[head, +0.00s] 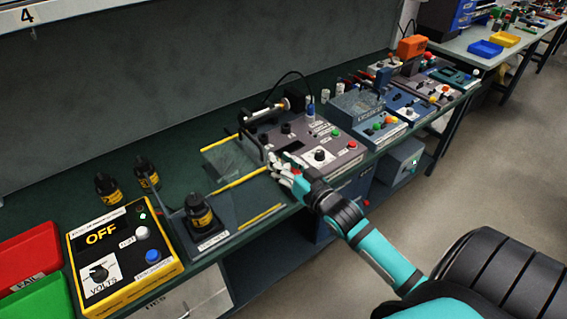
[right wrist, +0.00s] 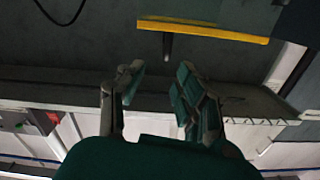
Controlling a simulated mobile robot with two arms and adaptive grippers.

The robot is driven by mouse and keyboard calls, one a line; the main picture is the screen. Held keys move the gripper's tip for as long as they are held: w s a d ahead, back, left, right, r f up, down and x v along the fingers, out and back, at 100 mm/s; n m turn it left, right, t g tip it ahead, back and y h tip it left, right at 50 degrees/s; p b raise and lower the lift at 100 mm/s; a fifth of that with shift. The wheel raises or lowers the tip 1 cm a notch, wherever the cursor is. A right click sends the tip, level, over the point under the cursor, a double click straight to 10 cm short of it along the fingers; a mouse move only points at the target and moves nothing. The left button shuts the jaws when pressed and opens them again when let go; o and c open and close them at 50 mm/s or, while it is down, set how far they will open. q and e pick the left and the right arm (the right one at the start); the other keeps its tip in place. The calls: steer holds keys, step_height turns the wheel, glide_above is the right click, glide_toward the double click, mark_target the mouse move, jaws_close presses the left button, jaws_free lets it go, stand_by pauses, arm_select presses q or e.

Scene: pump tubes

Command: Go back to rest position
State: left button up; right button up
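My right gripper (head: 277,167) is at the front edge of the green workbench (head: 95,170), by the grey control box (head: 335,158) in the head view. In the right wrist view the two fingers of the right gripper (right wrist: 159,78) stand apart with nothing between them. The bench edge lies behind the fingers there, and a yellow strip (right wrist: 205,31) with a short dark peg (right wrist: 167,47) lies beyond them. My left gripper is not in view. Black pump tubes with yellow labels (head: 147,172) stand on the bench, one of them (head: 200,211) in a grey stand.
A yellow power box (head: 165,268) reading OFF is at the front left, beside red (head: 28,257) and green (head: 45,299) bins. More control boxes (head: 373,124) line the bench to the right. The floor (head: 470,165) right of the bench is open.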

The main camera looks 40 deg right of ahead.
steer(key=shift+s, duration=0.3)
steer(key=shift+w, duration=0.1)
steer(key=s+f+g+b, duration=0.1)
steer(key=s+f+g, duration=0.25)
steer(key=f, duration=0.85)
steer(key=s+f+g+h, duration=0.15)
steer(key=s+f, duration=0.25)
steer(key=f, duration=0.8)
steer(key=s+f+g+b, duration=0.1)
steer(key=s+f+g, duration=0.2)
steer(key=f, duration=0.9)
steer(key=s+a+f+n+g, duration=0.1)
steer(key=s+a+f+g, duration=0.2)
steer(key=s+f, duration=0.5)
steer(key=s+a+f+n+g+b, duration=0.1)
steer(key=s+a+f+n+g, duration=0.1)
steer(key=s+f, duration=0.6)
steer(key=s+a+f+n+g, duration=0.1)
steer(key=s+a+f+g, duration=0.3)
steer(key=s, duration=1.4)
step_height(320, 180, down, 4)
steer(key=shift+a+r+y+b, duration=0.1)
steer(key=shift+a+y+b, duration=0.3)
steer(key=shift+a, duration=0.4)
